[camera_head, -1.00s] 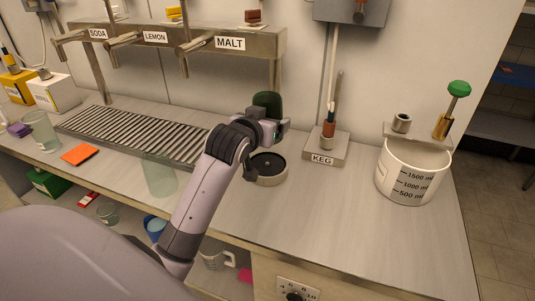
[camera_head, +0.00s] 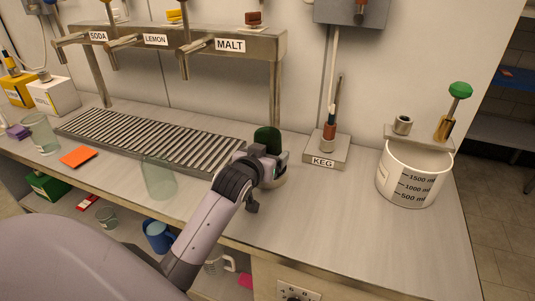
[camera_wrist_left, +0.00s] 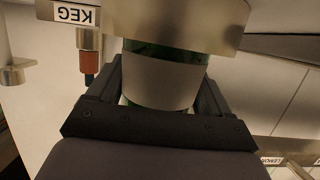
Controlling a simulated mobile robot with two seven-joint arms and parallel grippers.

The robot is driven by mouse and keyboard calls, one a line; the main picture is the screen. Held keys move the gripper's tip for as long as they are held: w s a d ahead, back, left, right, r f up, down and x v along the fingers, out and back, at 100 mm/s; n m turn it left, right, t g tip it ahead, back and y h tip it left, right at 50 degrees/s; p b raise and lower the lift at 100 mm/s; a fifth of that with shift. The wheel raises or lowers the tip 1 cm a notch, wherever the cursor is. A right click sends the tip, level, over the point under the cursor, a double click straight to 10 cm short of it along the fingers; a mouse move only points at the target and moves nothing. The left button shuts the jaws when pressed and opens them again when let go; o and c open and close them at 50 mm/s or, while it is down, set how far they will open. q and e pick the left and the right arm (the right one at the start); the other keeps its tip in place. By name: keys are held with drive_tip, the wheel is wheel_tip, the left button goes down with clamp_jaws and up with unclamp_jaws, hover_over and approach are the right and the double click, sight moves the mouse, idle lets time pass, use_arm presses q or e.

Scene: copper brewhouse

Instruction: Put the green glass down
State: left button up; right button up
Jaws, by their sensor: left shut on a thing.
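The dark green glass (camera_head: 267,137) stands upright in my left gripper (camera_head: 268,166), its top showing above the jaws. The gripper is shut on it. The glass is over the round grey pad with a dark top (camera_head: 277,182), which the gripper now largely covers in the head view. In the left wrist view, which is upside down, green glass (camera_wrist_left: 165,50) shows between the fingers (camera_wrist_left: 160,95), with a grey band around it. The pad's metal side (camera_wrist_left: 185,15) is right against the end of the glass; I cannot tell whether they touch. My right gripper is not in view.
A slatted drip tray (camera_head: 150,137) and a clear glass (camera_head: 159,178) are to the left. The KEG tap base (camera_head: 326,150) stands behind right, with a white measuring bucket (camera_head: 412,175) further right. The counter front right of the pad is clear.

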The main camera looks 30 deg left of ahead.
use_arm(q)
drive_tip(key=o, duration=1.1)
drive_tip(key=shift+f, duration=0.1)
drive_tip(key=shift+r, duration=0.2)
drive_tip(key=v, duration=1.2)
